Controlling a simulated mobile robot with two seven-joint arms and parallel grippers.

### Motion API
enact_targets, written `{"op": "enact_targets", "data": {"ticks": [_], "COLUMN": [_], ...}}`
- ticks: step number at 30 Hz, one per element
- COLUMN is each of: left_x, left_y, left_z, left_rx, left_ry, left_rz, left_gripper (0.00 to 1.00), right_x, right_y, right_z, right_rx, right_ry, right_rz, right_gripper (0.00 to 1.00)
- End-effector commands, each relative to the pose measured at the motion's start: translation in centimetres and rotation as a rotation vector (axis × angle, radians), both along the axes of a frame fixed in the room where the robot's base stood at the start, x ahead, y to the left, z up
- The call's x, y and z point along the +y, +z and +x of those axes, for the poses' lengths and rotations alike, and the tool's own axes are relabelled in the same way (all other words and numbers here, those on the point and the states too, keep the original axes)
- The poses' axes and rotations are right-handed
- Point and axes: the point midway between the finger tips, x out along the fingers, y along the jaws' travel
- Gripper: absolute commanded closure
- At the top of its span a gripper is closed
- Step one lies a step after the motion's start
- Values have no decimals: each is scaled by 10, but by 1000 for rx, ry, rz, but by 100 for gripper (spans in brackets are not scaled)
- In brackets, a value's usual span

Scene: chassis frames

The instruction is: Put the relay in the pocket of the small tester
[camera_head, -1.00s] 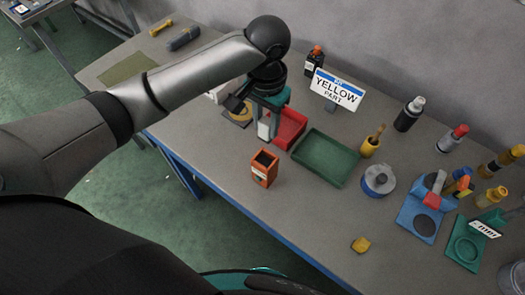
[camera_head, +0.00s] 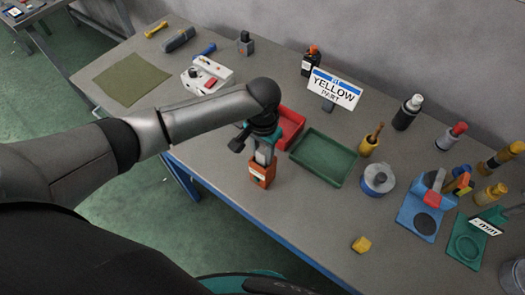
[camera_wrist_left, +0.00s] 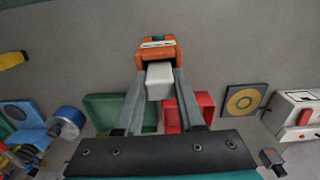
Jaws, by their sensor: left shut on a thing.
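The small tester is an orange box (camera_head: 262,174) near the front edge of the bench; it also shows at the top of the left wrist view (camera_wrist_left: 157,47). My left gripper (camera_head: 263,157) is right above it, fingers pointing down. In the left wrist view, its fingers (camera_wrist_left: 159,88) are shut on a pale grey-white block, the relay (camera_wrist_left: 159,80). The relay's far end lies at the tester's open top. I cannot tell whether it is inside the pocket or just above it. My right gripper is not in view.
A red bin (camera_head: 299,122) and a green tray (camera_head: 318,171) stand close behind the tester. A "YELLOW PART" sign (camera_head: 336,90) stands behind them. A white device (camera_head: 190,80) is at the left, a yellow block (camera_head: 361,245) at the front right.

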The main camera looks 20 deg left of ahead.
Motion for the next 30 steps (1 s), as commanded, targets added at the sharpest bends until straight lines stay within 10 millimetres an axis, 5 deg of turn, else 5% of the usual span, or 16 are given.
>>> {"op": "enact_targets", "data": {"ticks": [16, 17, 24, 30], "left_x": [1, 1, 1, 0], "left_y": [-16, -17, -15, 11], "left_z": [-3, -3, -3, -2], "left_rx": [5, 6, 5, 4], "left_ry": [1, 0, 0, -1], "left_rz": [3, 3, 4, 0], "left_gripper": [100, 61, 34, 32], "right_x": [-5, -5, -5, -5], "right_y": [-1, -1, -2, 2], "right_z": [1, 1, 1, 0], "right_rx": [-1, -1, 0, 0], "right_ry": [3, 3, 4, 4], "right_rz": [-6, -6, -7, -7], "right_gripper": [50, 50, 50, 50]}}
